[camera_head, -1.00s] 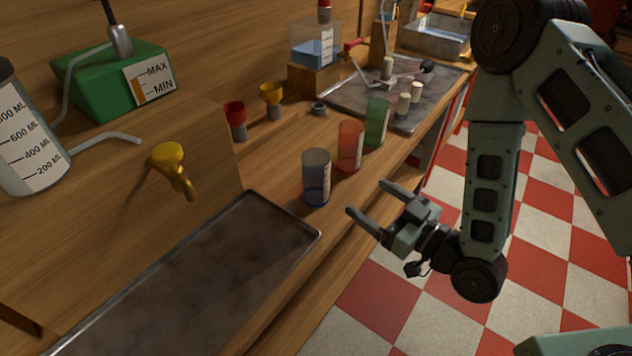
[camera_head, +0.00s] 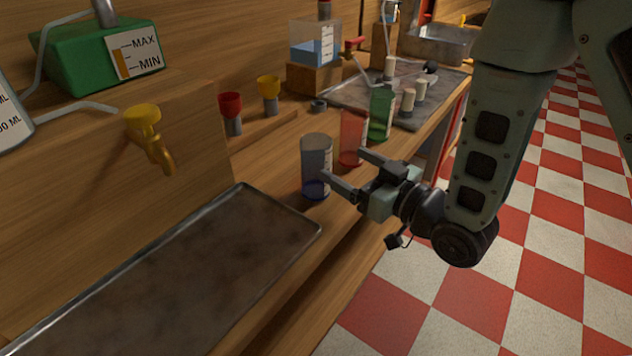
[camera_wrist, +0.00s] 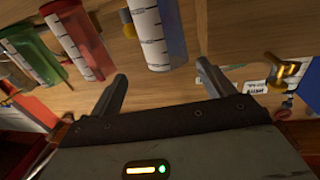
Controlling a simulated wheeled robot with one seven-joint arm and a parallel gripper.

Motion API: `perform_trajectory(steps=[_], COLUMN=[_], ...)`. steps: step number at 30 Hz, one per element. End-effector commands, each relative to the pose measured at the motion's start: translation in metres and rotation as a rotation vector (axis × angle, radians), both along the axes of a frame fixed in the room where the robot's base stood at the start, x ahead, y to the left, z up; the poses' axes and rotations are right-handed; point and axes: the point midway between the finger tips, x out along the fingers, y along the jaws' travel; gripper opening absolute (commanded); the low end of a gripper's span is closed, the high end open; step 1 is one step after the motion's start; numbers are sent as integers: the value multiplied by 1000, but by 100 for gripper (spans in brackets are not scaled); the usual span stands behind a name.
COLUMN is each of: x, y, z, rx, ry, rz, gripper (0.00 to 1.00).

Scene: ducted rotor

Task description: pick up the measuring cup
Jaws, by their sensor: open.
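Three clear measuring cups with white scale labels stand in a row on the wooden counter: a blue one (camera_head: 315,160), a red one (camera_head: 352,140) and a green one (camera_head: 381,112). Which one the task means cannot be told. My gripper (camera_head: 344,164) is open and empty, close to the blue and red cups at the counter's front edge. In the wrist view, the blue cup (camera_wrist: 157,32) lies ahead between the fingers, while the red cup (camera_wrist: 80,38) and green cup (camera_wrist: 36,52) are to the left. Whether a finger touches the blue cup cannot be told.
A metal tray (camera_head: 190,270) lies at the front left, below a yellow tap (camera_head: 148,135). Red (camera_head: 231,110) and yellow (camera_head: 269,92) funnel-like pieces stand behind the cups. A grey mat (camera_head: 345,92) with white cylinders lies farther back. Checkered floor is open at right.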

Motion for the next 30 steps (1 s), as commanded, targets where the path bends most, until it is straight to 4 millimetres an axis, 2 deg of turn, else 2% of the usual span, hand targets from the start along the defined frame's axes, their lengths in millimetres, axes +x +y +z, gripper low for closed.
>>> perform_trajectory(steps=[1, 4, 9, 17, 24, 30], x=[2, 11, 31, 44, 66, 73], y=[2, 12, 30, 44, 71, 77], z=[-5, 2, 2, 3, 6, 5], rx=[3, 3, 2, 2, 2, 1], ry=[-6, -3, -1, -1, -1, 1], rz=[0, 1, 0, 0, 0, -1], gripper=[81, 81, 81, 81, 81, 81])
